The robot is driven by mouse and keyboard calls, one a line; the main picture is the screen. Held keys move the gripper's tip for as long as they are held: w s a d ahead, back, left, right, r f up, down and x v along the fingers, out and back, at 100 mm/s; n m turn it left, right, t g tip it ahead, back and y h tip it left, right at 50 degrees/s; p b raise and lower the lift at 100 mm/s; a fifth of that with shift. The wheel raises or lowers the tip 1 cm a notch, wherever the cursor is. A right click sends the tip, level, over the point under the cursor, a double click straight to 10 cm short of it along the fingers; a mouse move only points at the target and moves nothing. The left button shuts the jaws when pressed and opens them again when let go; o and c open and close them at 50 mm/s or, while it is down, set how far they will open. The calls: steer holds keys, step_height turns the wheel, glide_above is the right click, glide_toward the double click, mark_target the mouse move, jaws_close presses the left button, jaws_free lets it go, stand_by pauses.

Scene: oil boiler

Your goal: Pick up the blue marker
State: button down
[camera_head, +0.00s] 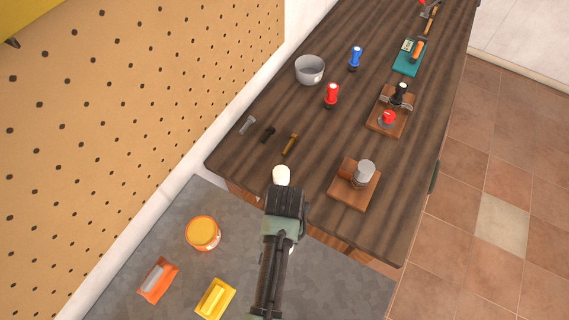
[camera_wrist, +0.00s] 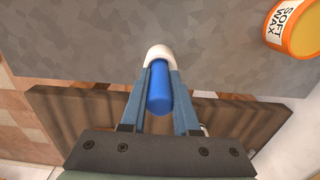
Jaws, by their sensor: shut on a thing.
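The blue marker (camera_wrist: 159,88) shows in the wrist view as a blue cylinder between the two fingers of my gripper (camera_wrist: 158,66). My gripper is shut on it near the fingertips. A white rounded piece covers the far end of the grip; I cannot tell whether it belongs to the marker or to the fingers. In the head view my gripper (camera_head: 281,178) is above the near end of the dark wooden bench, with a white tip showing. The blue of the marker is hidden there.
The wooden bench (camera_head: 300,210) holds a grey bowl (camera_head: 309,70), red (camera_head: 332,96) and blue (camera_head: 355,58) upright items, and a wooden block (camera_head: 354,184).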

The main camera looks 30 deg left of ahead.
step_height(320, 180, up, 10)
steer(key=shift+b, duration=0.8)
steer(key=shift+d, duration=0.1)
